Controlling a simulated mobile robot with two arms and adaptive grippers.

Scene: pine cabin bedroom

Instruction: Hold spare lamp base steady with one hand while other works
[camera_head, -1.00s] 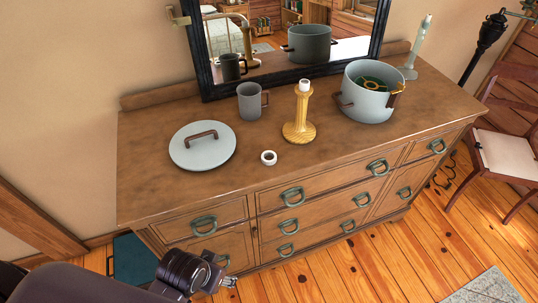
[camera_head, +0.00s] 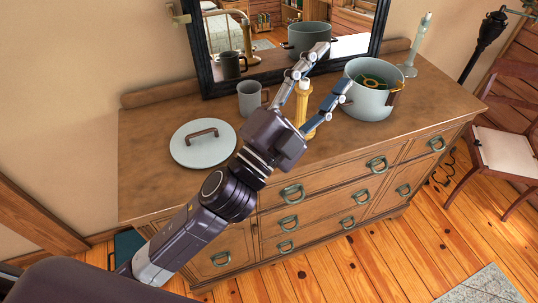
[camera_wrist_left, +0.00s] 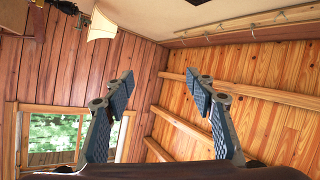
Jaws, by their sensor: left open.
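A yellow wooden lamp base (camera_head: 303,104) with a pale top stands upright on the dresser in the head view. Its lower part is partly hidden by my left gripper. My left gripper (camera_head: 332,68) is open, its two fingers spread up and to the right in front of the lamp base in the picture. The left wrist view shows the open fingers (camera_wrist_left: 160,82) with nothing between them, only walls and ceiling behind. My right gripper is in neither view.
The wooden dresser (camera_head: 150,150) holds a round lid (camera_head: 203,150), a grey mug (camera_head: 249,97), a grey pot (camera_head: 366,104) with things in it, and a pale candlestick (camera_head: 417,48). A mirror (camera_head: 270,66) stands behind. A chair (camera_head: 505,150) is at right.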

